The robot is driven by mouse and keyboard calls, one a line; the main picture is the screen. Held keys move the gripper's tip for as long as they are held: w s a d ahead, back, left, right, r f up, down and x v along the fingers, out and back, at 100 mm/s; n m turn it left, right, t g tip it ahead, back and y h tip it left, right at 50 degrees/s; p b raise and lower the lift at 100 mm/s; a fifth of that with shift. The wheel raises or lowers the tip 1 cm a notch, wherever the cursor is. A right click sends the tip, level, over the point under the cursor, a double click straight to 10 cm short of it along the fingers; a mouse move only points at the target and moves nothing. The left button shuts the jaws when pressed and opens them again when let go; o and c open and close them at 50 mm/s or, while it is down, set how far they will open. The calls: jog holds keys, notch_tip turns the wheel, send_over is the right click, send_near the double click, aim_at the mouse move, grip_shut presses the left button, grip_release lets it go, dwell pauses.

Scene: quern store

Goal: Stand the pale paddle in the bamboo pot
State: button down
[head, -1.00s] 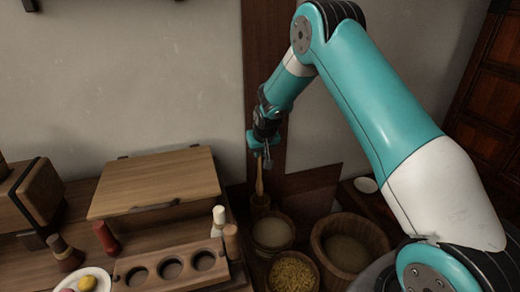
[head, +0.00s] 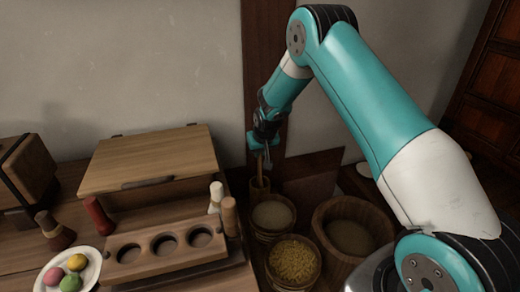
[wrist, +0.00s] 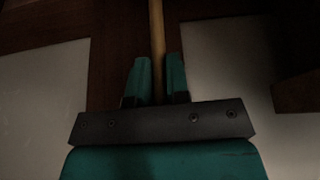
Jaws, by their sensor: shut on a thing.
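My gripper (head: 264,158) points down beside the dark wall post and is shut on the pale paddle (head: 259,171). The paddle hangs roughly upright as a thin light wooden stick. In the wrist view the paddle (wrist: 156,35) runs between the two teal fingers of my gripper (wrist: 155,75). The bamboo pot (head: 260,189) is a small, narrow brown cup directly below the gripper. The paddle's lower end meets the pot's mouth and seems to be inside it, but the tip is hidden and its depth cannot be told.
Tubs of pale grain (head: 272,215), yellow grain (head: 292,262) and a larger wooden tub (head: 350,235) crowd the pot's right and front. At left are a slant-lidded box (head: 150,160), a three-hole rack (head: 165,247), small bottles and a plate (head: 92,258) of coloured balls.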

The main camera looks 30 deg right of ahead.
jog(key=shift+f, duration=0.3)
jog(key=c, duration=1)
grip_release()
jog(key=shift+r, duration=0.1)
jog(key=p+v, duration=0.2)
jog(key=v, duration=1.5)
jog(key=shift+r, duration=0.1)
